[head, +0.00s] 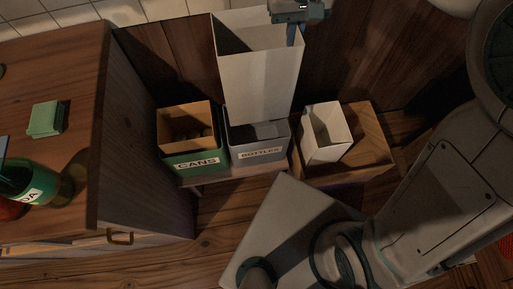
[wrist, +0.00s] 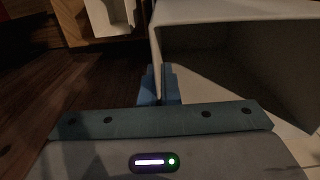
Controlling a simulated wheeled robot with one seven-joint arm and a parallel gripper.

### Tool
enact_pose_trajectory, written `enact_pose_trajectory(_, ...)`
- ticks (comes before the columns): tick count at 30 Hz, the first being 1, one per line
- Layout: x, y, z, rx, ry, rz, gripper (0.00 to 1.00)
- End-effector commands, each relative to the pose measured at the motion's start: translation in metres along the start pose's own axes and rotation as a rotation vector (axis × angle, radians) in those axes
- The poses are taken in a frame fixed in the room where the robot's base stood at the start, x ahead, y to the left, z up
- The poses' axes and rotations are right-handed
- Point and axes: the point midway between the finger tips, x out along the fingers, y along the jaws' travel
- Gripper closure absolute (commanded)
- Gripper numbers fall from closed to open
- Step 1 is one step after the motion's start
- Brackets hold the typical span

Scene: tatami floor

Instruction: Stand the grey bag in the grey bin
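The grey bag (head: 262,85) is tall, pale and open-topped. It is upright in the head view, and its open mouth shows in the wrist view (wrist: 235,15). My gripper (head: 292,38) is at the bag's upper right rim. In the wrist view my gripper's blue fingers (wrist: 160,88) are close together on the bag's wall near a corner. The grey bin (head: 261,155), labelled BOTTLES, shows just below the bag in the head view. The bag hides the bin's back part, while the front of its interior shows empty. The bag's lower end appears above or behind the bin's opening.
Left of the grey bin is a green bin (head: 196,163) labelled CANS, holding a brown bag (head: 186,117). On the right, a wooden bin (head: 368,150) holds a white bag (head: 326,135). A wooden cabinet (head: 150,150) stands at the left, with a green bottle (head: 35,180) on top.

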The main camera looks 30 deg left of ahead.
Motion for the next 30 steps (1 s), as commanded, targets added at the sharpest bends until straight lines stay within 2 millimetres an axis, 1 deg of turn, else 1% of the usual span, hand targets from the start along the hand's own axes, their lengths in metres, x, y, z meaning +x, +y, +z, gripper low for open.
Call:
enact_pose_trajectory(1, 0.012, 0.000, 0.000, 0.000, 0.000, 0.000, 1.00)
enact_pose_trajectory(8, 0.024, 0.000, 0.000, 0.000, 0.000, 0.000, 1.00)
enact_pose_trajectory(11, 0.035, 0.000, 0.000, -0.001, -0.002, 0.000, 1.00)
enact_pose_trajectory(14, 0.059, -0.001, 0.001, -0.002, -0.006, 0.000, 1.00)
enact_pose_trajectory(30, 0.206, 0.000, 0.001, -0.001, -0.005, 0.001, 1.00)
